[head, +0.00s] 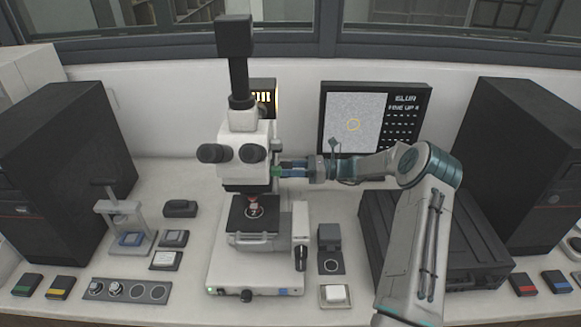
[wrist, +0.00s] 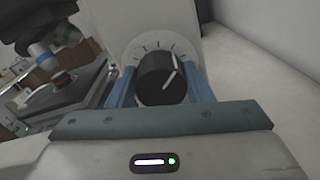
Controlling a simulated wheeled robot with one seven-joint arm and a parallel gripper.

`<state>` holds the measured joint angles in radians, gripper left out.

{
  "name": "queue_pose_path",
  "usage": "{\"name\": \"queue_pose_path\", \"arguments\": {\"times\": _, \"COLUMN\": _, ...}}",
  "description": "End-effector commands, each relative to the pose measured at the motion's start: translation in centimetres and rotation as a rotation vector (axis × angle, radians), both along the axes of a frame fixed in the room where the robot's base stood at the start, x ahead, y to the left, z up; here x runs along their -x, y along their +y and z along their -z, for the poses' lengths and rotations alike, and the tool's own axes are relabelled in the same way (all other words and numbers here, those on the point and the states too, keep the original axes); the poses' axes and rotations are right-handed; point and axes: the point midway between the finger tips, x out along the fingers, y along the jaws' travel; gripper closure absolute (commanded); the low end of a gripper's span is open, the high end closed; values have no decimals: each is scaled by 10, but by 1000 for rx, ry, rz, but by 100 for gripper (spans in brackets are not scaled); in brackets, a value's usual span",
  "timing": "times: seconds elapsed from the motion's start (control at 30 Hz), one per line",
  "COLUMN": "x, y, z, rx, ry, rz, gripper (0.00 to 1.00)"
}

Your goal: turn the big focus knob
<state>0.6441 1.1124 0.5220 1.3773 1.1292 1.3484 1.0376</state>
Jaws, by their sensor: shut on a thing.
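The big black focus knob (wrist: 162,80) sits on a round pale dial with tick marks, in the wrist view. Its white pointer line slants to the upper right. My gripper (wrist: 161,92) has its blue fingers on either side of the knob and is shut on it. In the head view my gripper (head: 283,169) reaches in from the right to the side of the white microscope (head: 241,145), just below the eyepiece level. The held knob is hidden there behind or between the fingers.
The microscope stage (head: 240,226) is below left of my gripper. A black case (head: 440,255) and dark towers flank the bench.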

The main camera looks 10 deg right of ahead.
Motion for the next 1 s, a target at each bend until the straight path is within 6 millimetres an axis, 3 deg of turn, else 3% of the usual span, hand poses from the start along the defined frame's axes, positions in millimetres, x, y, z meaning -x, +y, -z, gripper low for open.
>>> {"name": "queue_pose_path", "arguments": {"times": 0.6, "x": 0, "y": -1, "z": 1, "rx": -6, "ry": 44, "rz": 1, "gripper": 77}}
{"name": "queue_pose_path", "arguments": {"times": 0.63, "x": 0, "y": -1, "z": 1, "rx": -6, "ry": 44, "rz": 1, "gripper": 48}}
{"name": "queue_pose_path", "arguments": {"times": 0.7, "x": 0, "y": -1, "z": 1, "rx": -6, "ry": 44, "rz": 1, "gripper": 32}}
{"name": "queue_pose_path", "arguments": {"times": 1.0, "x": 0, "y": -2, "z": 1, "rx": -7, "ry": 42, "rz": 0, "gripper": 32}}
